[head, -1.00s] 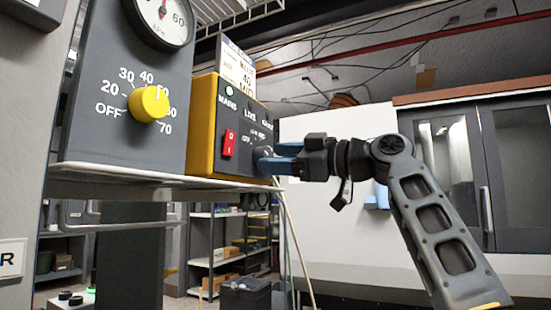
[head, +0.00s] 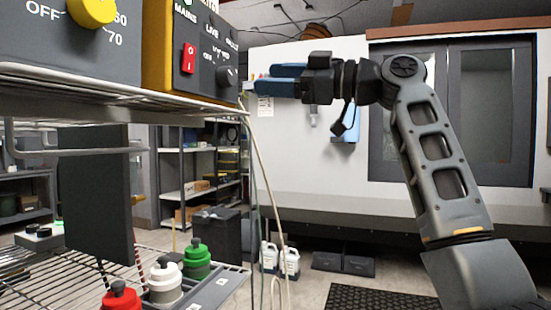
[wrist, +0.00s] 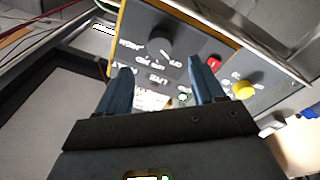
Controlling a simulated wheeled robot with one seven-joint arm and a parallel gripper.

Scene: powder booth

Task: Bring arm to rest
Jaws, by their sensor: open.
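My gripper (head: 262,80) is at the right of the yellow-edged control box in the head view, with its blue fingers pointing left toward the box. In the wrist view the gripper (wrist: 157,85) is open and empty, its two blue fingers spread apart. The control box (head: 207,70) carries a red rocker switch (head: 188,58) and a black knob (head: 227,76). In the wrist view the black knob (wrist: 160,42) lies beyond the fingertips, with a visible gap. My arm is stretched out, bent at the elbow.
A grey panel with a yellow dial (head: 92,12) stands left of the box on a wire shelf (head: 120,97). Red, white and green-capped bottles (head: 165,285) stand on a lower rack. A cable (head: 262,170) hangs below the shelf. A white cabinet (head: 300,185) is behind my arm.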

